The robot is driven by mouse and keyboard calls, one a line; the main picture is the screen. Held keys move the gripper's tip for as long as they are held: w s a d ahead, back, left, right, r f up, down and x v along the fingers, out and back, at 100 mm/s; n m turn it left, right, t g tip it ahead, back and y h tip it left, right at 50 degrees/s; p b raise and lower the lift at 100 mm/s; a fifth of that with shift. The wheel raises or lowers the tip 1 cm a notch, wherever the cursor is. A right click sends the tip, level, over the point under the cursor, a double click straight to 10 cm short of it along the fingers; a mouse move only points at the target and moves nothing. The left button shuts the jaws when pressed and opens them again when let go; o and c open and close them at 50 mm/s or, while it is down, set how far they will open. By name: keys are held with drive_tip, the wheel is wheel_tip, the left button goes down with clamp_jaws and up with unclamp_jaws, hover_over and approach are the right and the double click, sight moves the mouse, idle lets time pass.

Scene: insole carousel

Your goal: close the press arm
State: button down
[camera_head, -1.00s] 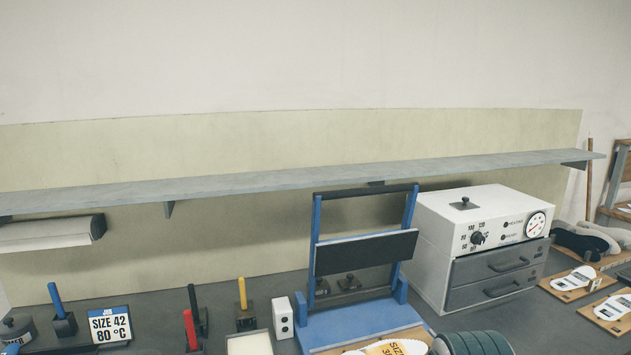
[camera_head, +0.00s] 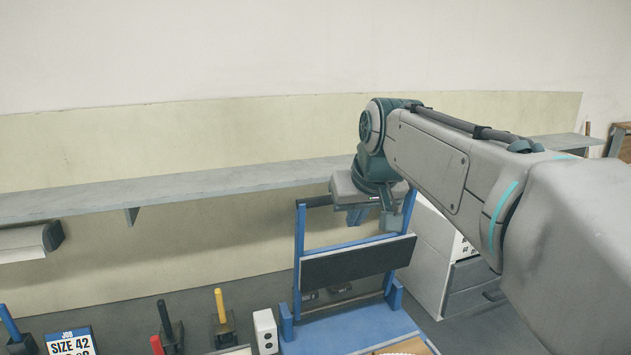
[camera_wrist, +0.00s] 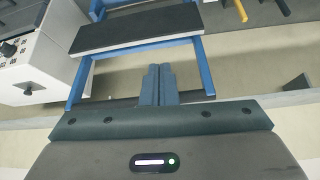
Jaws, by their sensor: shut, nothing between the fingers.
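The press arm is a raised blue frame (camera_head: 300,245) with a dark flat plate (camera_head: 357,262) between its posts and a dark bar (camera_head: 318,201) across its top. It stands nearly upright over the blue press base (camera_head: 345,332). My gripper (camera_head: 358,222) is at the top of the frame, its body hiding part of the bar. In the wrist view my gripper (camera_wrist: 158,68) has its fingers together and empty, over the frame opening beside the plate (camera_wrist: 137,28). I cannot tell whether the fingers touch the bar.
A grey shelf (camera_head: 190,193) runs along the wall behind the press. A white oven box (camera_head: 430,245) stands right of the press, partly behind my arm. A small white box (camera_head: 265,332) and handled tools (camera_head: 222,318) stand to the left.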

drive_tip(key=w+a+r+n+t+y+p, duration=0.1)
drive_tip(key=w+a+r, duration=0.4)
drive_tip(key=w+r, duration=0.4)
drive_tip(key=shift+t, duration=0.3)
drive_tip(key=shift+w+a+f+p, duration=0.2)
drive_tip(key=shift+w+f+p, duration=0.15)
drive_tip(key=shift+f, duration=1)
drive_tip(key=shift+w+a+f+p, duration=0.2)
drive_tip(key=shift+f+p, duration=0.3)
drive_tip(key=shift+f, duration=0.85)
drive_tip(key=shift+w+a+f+p, duration=0.15)
drive_tip(key=shift+w+f+p, duration=0.2)
drive_tip(key=shift+f, duration=1)
drive_tip(key=shift+s+f, duration=0.1)
drive_tip(key=shift+f, duration=0.05)
